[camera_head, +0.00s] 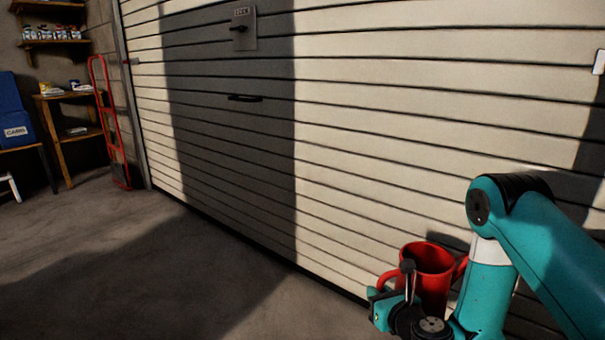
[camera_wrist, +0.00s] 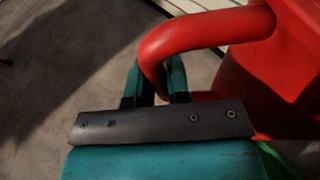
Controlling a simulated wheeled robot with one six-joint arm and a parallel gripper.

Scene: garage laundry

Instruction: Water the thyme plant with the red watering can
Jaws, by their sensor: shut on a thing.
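The red watering can (camera_head: 432,262) is at the lower right of the head view, held in front of the garage door. Its open top faces up and it looks about upright. In the wrist view its red body (camera_wrist: 285,65) fills the right side, and its curved handle (camera_wrist: 190,40) runs down between the fingers. My gripper (camera_wrist: 157,80) is shut on the handle. In the head view my gripper (camera_head: 383,300) is partly hidden among the wrist parts at the can's left side. I see no thyme plant in either view.
A pale slatted garage door (camera_head: 390,140) runs along the right, close behind the can. A red hand truck (camera_head: 110,125), wooden shelves (camera_head: 60,97) and a blue case (camera_head: 14,115) stand at the far left. The concrete floor (camera_head: 110,260) at left is clear.

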